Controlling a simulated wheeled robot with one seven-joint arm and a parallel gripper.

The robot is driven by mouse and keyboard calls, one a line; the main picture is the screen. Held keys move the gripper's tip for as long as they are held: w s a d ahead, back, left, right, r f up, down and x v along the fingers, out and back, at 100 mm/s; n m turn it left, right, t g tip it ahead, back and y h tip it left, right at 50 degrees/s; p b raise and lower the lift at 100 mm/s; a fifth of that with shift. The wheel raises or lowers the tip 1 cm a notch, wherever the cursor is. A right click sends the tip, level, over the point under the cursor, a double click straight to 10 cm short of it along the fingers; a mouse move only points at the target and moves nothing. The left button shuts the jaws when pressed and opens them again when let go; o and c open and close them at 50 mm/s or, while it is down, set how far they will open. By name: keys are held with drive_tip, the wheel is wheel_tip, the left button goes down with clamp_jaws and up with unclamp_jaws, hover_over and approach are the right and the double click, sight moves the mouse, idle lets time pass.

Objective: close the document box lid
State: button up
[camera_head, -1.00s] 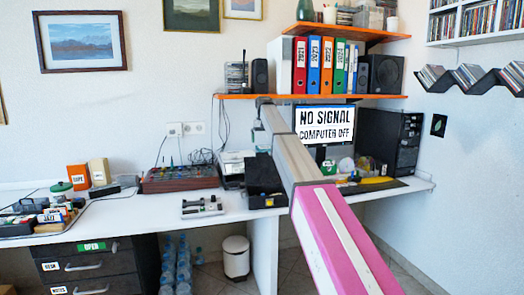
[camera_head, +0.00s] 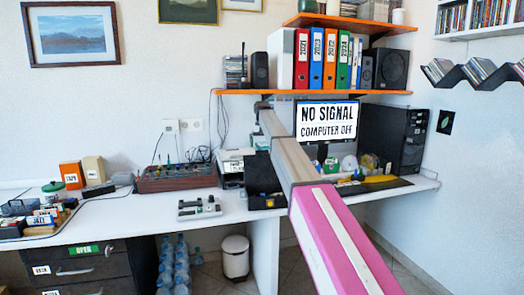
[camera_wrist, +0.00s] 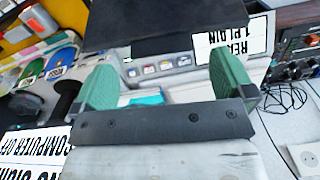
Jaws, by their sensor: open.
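A black box (camera_head: 266,201) stands on the white desk, left of my arm in the head view. A dark panel rises at its back and looks like a raised lid (camera_head: 260,172); my arm partly covers this area. In the wrist view, a large dark surface (camera_wrist: 140,22) lies beyond my fingers; I cannot tell whether it is the lid. My gripper (camera_wrist: 168,82) has its two green fingers wide apart with nothing held between them. In the head view my arm reaches toward the wall under the orange shelf, and the fingers cannot be made out.
A white printer (camera_head: 231,168) is beside the box, and a mixer (camera_head: 178,178) is further left. A monitor (camera_head: 327,121) and black computer tower (camera_head: 392,138) are to the right. The orange shelf (camera_head: 380,92) with binders hangs above. The desk front (camera_head: 140,208) has free room.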

drive_tip(key=shift+f, duration=1.7)
